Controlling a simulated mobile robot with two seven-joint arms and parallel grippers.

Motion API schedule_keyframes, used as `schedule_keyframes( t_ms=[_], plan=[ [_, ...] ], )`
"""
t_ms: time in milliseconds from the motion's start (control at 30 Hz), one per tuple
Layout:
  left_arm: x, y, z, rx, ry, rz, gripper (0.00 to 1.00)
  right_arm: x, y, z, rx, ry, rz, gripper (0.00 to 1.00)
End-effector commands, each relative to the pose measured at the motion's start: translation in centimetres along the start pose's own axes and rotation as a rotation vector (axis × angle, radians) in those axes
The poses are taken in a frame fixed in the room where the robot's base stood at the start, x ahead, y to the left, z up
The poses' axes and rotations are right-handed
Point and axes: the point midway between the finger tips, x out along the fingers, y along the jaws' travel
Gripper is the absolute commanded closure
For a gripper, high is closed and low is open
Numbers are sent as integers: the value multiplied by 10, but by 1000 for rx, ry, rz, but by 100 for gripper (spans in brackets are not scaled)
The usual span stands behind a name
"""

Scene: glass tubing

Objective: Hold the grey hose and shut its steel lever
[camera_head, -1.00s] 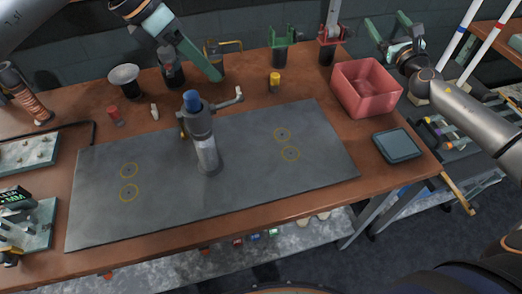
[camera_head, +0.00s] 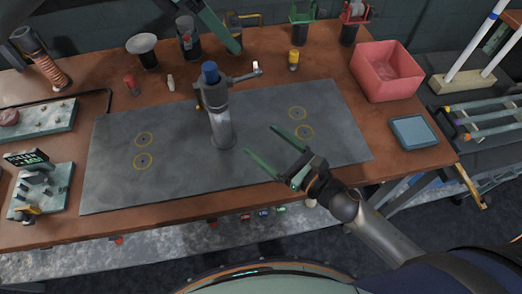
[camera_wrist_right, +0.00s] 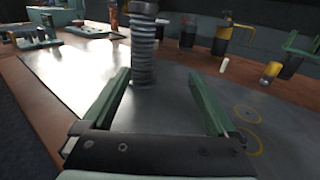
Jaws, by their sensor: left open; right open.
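The grey hose (camera_head: 221,128) stands upright on the grey mat, with a blue top piece and a collar.
The mat (camera_head: 110,185) is otherwise bare, with yellow rings marked on it. A red bin (camera_head: 386,85) and a blue-grey tray (camera_head: 413,133) are at right.

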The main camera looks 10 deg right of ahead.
Motion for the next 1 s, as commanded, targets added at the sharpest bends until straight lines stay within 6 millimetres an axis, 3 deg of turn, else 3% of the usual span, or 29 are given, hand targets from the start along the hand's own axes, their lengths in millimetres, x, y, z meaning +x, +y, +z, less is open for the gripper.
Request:
schedule_keyframes(
  t_ms=[100,333,800,1000],
  plan=[
    [0,0,0,0,0,0,50,-7,23,-1,13,-7,19,7],
    [0,0,0,0,0,0,50,3,32,0,11,-15,28,7],
    [0,0,0,0,0,0,50,83,33,1,11,-14,27,7],
    [0,0,0,0,0,0,50,108,34,0,12,-11,27,7]
  ],
)
